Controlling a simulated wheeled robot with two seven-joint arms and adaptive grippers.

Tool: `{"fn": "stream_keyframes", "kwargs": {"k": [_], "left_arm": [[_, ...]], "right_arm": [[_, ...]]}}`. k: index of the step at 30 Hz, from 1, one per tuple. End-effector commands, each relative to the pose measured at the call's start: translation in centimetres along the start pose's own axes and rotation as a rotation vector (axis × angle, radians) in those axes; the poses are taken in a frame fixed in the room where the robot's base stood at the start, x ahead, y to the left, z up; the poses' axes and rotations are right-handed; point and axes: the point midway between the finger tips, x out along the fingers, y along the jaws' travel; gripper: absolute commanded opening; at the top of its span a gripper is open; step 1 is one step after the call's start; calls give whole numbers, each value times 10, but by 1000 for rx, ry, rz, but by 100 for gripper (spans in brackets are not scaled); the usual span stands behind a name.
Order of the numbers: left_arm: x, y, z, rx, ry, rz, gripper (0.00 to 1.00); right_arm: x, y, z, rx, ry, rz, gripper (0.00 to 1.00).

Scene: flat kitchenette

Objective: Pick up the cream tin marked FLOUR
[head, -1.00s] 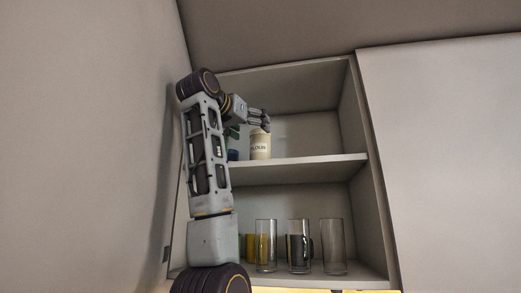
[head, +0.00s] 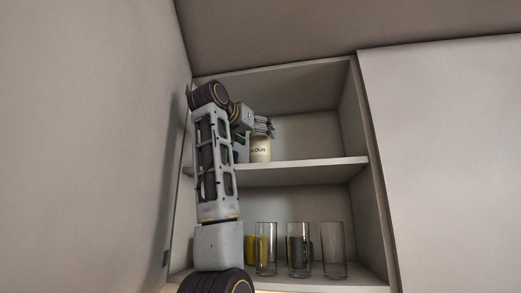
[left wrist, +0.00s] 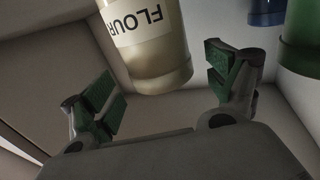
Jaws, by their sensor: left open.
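The cream tin marked FLOUR (head: 260,149) stands on the upper cupboard shelf in the head view. Its label and one end show large and upside down in the left wrist view (left wrist: 152,50). My left gripper (head: 265,127) is at the tin's upper part in the head view. In the left wrist view its two green-padded fingers (left wrist: 165,82) are spread, with the tin's end between them or just beyond; I cannot tell how deep it sits. Neither pad visibly touches the tin. My right gripper is not in view.
A green container (left wrist: 303,40) and a blue one (left wrist: 266,12) stand close beside the tin in the wrist view. Several glasses, such as a clear one (head: 334,250), and a yellow cup (head: 250,249) stand on the lower shelf. The upper shelf (head: 320,166) is free right of the tin.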

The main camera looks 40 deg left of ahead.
Motion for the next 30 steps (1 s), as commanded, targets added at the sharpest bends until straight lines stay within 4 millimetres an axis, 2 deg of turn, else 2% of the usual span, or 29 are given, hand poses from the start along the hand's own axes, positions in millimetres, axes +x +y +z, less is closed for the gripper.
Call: {"fn": "stream_keyframes", "kwargs": {"k": [10,26,30], "left_arm": [[28,-1,-2,0,-2,0,88],[30,-1,-1,0,-1,0,88],[30,-1,-1,0,-1,0,72]], "right_arm": [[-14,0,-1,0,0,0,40],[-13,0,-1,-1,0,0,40],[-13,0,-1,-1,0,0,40]]}}
